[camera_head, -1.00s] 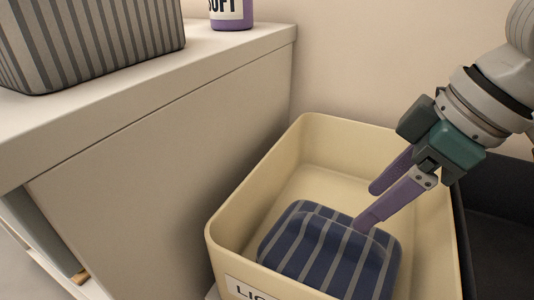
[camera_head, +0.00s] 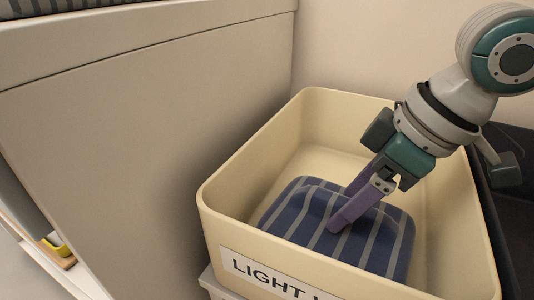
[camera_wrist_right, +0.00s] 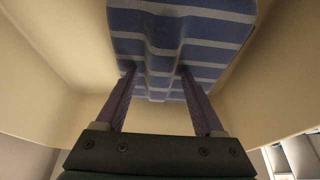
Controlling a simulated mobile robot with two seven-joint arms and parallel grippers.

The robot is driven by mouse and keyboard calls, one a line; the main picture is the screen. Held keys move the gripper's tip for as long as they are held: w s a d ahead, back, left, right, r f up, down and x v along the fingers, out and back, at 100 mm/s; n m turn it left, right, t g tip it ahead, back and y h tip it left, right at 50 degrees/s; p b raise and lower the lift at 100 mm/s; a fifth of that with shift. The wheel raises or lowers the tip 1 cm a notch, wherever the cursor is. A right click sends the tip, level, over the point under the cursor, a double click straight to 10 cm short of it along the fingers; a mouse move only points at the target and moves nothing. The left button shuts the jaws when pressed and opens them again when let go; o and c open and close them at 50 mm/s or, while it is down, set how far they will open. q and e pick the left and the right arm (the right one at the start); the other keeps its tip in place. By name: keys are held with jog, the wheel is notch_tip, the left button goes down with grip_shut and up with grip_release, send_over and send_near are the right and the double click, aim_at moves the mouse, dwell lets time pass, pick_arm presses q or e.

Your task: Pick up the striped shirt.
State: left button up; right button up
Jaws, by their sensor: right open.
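The striped shirt (camera_head: 300,212), folded, dark blue with grey stripes, lies inside a cream bin (camera_head: 237,212). My right gripper (camera_head: 343,210) reaches down into the bin from the upper right, its purple fingers apart and their tips at the top of the shirt. In the right wrist view the shirt (camera_wrist_right: 205,29) has a raised ridge along its middle. The fingers of the right gripper (camera_wrist_right: 158,72) stand on either side of that ridge, tips at or very near the cloth. I cannot tell whether they touch it. My left gripper is not in view.
The bin's front label (camera_head: 272,277) reads "LIGHT", with the rest cut off. A pale cabinet (camera_head: 150,130) stands close on the left. A dark bin (camera_head: 508,205) adjoins on the right. A wall is behind. There is free floor inside the cream bin behind the shirt.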

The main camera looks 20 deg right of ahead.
jog(key=shift+f, duration=0.1)
jog(key=shift+c, duration=0.2)
grip_shut()
dwell(1.2)
